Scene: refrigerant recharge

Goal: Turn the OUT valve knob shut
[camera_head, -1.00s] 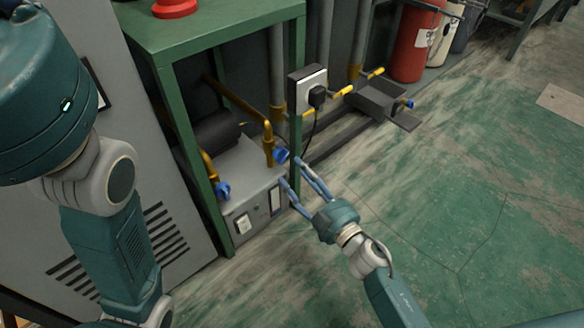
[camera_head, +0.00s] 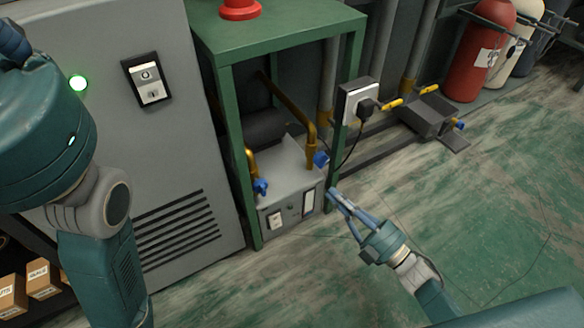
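Two blue valve knobs sit on brass pipes at the unit inside the green frame. One knob (camera_head: 321,159) is at the right, by the frame's front leg, and the other knob (camera_head: 261,187) is at the left. No OUT label is readable, so I cannot tell which is the OUT valve. My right gripper (camera_head: 335,197) is below and slightly right of the right knob, visibly apart from it and empty.
The green frame (camera_head: 283,38) stands beside a grey cabinet (camera_head: 182,158). A socket box (camera_head: 352,103) with a black plug and cable is near the right knob. Yellow-handled valves (camera_head: 393,103) and a red cylinder (camera_head: 481,55) are behind. The floor at right is clear.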

